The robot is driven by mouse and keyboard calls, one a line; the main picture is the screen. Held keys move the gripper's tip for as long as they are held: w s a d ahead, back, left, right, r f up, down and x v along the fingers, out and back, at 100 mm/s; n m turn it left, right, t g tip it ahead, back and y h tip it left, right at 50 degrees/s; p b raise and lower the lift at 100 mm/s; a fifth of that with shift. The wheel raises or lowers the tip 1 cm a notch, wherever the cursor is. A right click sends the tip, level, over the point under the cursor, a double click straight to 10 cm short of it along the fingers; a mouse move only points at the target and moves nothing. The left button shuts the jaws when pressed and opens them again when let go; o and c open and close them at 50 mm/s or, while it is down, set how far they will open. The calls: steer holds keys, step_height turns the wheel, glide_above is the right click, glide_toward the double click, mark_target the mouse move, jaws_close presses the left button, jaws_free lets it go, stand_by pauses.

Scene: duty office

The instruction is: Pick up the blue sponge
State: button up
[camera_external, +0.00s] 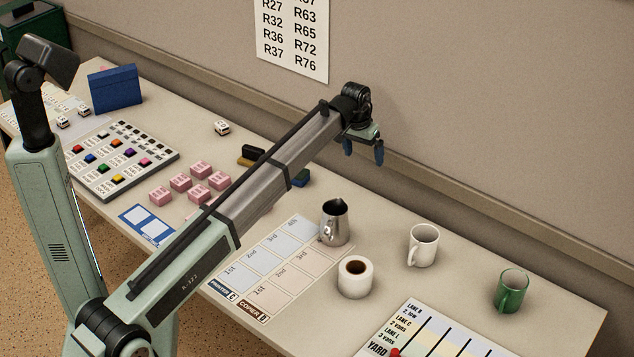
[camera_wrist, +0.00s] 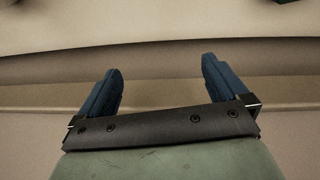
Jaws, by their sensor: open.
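A small dark blue block (camera_external: 301,178), which may be the blue sponge, lies on the table and is partly hidden behind my forearm. My gripper (camera_external: 364,150) hangs above the back of the table near the wall, to the right of that block and apart from it. In the wrist view my gripper (camera_wrist: 160,68) has its two blue fingers spread wide with nothing between them. No sponge shows in the wrist view.
A steel pitcher (camera_external: 335,224), a paper roll (camera_external: 355,278), a white mug (camera_external: 423,246) and a green mug (camera_external: 512,291) stand to the right. Pink blocks (camera_external: 180,182), a button panel (camera_external: 123,158) and a blue box (camera_external: 115,89) are left. The wall (camera_external: 480,90) runs behind.

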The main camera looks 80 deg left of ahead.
steer(key=s+a+n+g, duration=0.1)
steer(key=s+a, duration=0.4)
steer(key=s, duration=0.5)
steer(key=s+a+g, duration=0.1)
steer(key=s+a, duration=0.5)
steer(key=s, duration=0.3)
steer(key=shift+h, duration=0.4)
steer(key=f, duration=1.4)
steer(key=shift+s+d, duration=0.1)
steer(key=shift+s, duration=0.1)
steer(key=c, duration=0.6)
steer(key=shift+c, duration=0.2)
